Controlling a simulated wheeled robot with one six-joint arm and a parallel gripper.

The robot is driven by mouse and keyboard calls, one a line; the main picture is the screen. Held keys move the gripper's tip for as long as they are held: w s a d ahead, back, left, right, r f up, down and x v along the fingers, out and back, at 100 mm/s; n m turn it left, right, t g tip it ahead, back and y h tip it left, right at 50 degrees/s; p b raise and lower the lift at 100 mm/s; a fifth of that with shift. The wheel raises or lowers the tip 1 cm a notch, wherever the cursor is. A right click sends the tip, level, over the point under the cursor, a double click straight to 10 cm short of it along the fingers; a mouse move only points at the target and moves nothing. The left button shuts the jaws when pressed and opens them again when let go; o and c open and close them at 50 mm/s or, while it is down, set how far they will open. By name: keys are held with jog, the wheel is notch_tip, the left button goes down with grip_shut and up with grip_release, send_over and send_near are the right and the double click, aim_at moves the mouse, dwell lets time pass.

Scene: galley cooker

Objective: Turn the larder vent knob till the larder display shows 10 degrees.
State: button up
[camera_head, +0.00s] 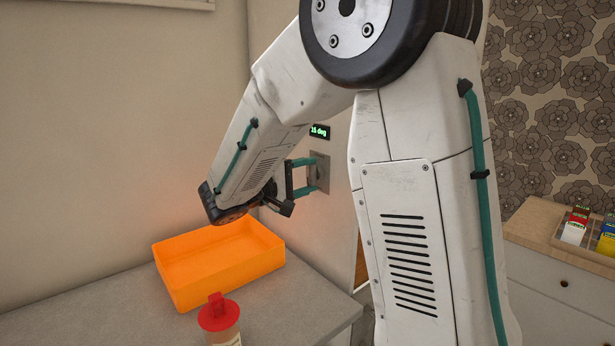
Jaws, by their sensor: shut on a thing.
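The larder display (320,132) is a small black panel with green text on the wall, just above my forearm's end. It seems to read 16 deg, though the digits are small and close to the arm's edge. Below it a grey square plate (322,180) is set on the wall. My gripper (312,175) reaches to this plate from the left, with its teal-tipped fingers at the plate's face. The fingers are shut on the vent knob, which is mostly hidden between them, so its angle cannot be told.
An orange open tray (275,262) stands on the grey counter (110,315) below my gripper. A jar with a red lid (219,312) stands in front of it. At right, a wooden-topped cabinet (560,285) holds a tray with small cartons (575,226).

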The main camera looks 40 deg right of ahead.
jog(key=shift+m, duration=0.3)
dwell(0.4)
jog(key=o, duration=1)
jog(key=a, duration=0.8)
jog(key=shift+s, duration=0.1)
